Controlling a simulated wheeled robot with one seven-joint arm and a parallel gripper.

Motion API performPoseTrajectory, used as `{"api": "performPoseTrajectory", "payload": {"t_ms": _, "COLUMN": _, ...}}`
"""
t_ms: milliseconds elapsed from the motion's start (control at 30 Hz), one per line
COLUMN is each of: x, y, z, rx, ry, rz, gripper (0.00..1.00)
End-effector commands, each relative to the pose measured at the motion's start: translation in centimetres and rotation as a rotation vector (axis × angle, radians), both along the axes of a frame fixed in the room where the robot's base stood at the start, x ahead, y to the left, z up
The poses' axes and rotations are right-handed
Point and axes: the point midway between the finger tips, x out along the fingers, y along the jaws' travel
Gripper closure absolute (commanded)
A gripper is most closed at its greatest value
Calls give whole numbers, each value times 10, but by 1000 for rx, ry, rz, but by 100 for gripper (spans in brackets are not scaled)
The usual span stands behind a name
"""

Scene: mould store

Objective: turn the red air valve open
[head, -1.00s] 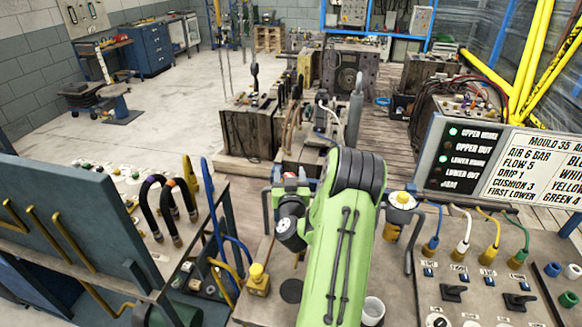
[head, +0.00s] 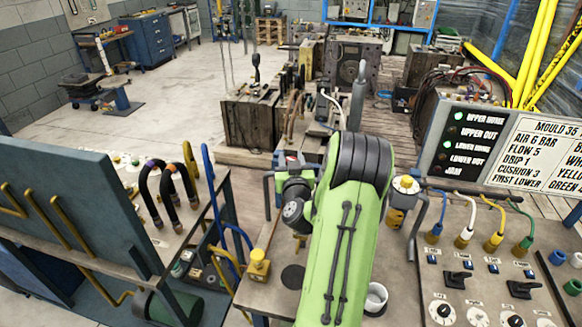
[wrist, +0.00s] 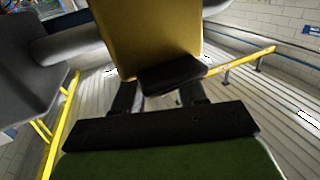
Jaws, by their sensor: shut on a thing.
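In the head view, a small red part (head: 291,161) shows just behind my wrist on the bench; it may be the red air valve, but its handle is mostly hidden by my arm. In the wrist view, my gripper (wrist: 162,95) is shut on a dark block (wrist: 172,74) at the near end of a yellow body (wrist: 150,35). In the head view my fingers are hidden behind my wrist.
A yellow-topped regulator (head: 405,187) stands right of my arm, near a grey bent rail (head: 415,230). A white cup (head: 376,297) and a yellow knob (head: 258,262) are on the bench. The switch panel (head: 470,275) is right; a blue cart (head: 70,220) is left.

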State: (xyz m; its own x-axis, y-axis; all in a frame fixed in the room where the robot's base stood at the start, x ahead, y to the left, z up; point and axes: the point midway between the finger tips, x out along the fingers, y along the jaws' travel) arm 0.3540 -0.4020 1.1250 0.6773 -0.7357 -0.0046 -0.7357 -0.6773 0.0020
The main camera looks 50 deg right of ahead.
Motion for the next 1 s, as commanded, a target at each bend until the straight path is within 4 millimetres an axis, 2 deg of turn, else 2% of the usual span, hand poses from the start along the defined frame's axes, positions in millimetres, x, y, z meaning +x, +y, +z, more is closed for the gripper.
{"api": "performPoseTrajectory", "payload": {"t_ms": 33, "x": 0, "y": -1, "z": -6, "rx": -9, "ry": -7, "rz": 17, "gripper": 89}}
{"api": "performPoseTrajectory", "payload": {"t_ms": 233, "x": -1, "y": -1, "z": -8, "rx": -12, "ry": -7, "rz": 120, "gripper": 89}}
{"api": "performPoseTrajectory", "payload": {"t_ms": 700, "x": 0, "y": -1, "z": -5, "rx": -5, "ry": -4, "rz": 364, "gripper": 89}}
{"api": "performPoseTrajectory", "payload": {"t_ms": 1000, "x": 0, "y": 0, "z": -3, "rx": 0, "ry": -3, "rz": 448, "gripper": 89}}
